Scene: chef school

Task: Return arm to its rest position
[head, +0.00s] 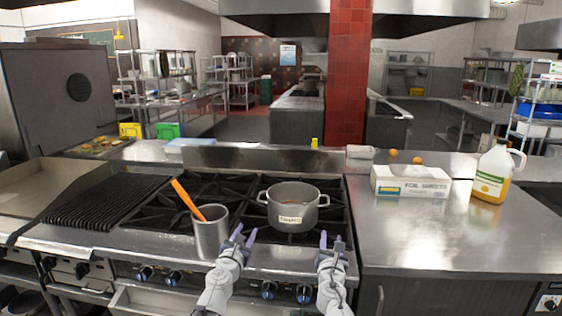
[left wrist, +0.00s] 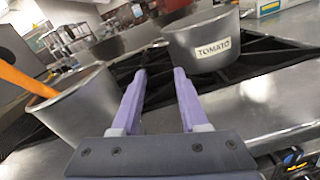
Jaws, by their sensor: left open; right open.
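My left gripper (head: 243,238) is open and empty just in front of the stove, between a steel container and a pot. In the left wrist view its two purple fingers (left wrist: 158,85) stand apart with nothing between them. My right gripper (head: 331,240) is open and empty in front of the stove's right edge, to the right of the pot. The grey pot (head: 292,206), labelled TOMATO, sits on the stove grates; it also shows in the left wrist view (left wrist: 203,45). The steel container (head: 211,234) stands at the stove's front with an orange-handled utensil (head: 187,199) leaning in it.
A foil sheets box (head: 410,182) and a jug of yellow liquid (head: 491,175) stand on the right counter (head: 440,240). Behind the box are a rolled item (head: 360,152) and two small orange-brown objects (head: 405,157). A ribbed griddle (head: 95,202) is on the left. The front of the right counter is clear.

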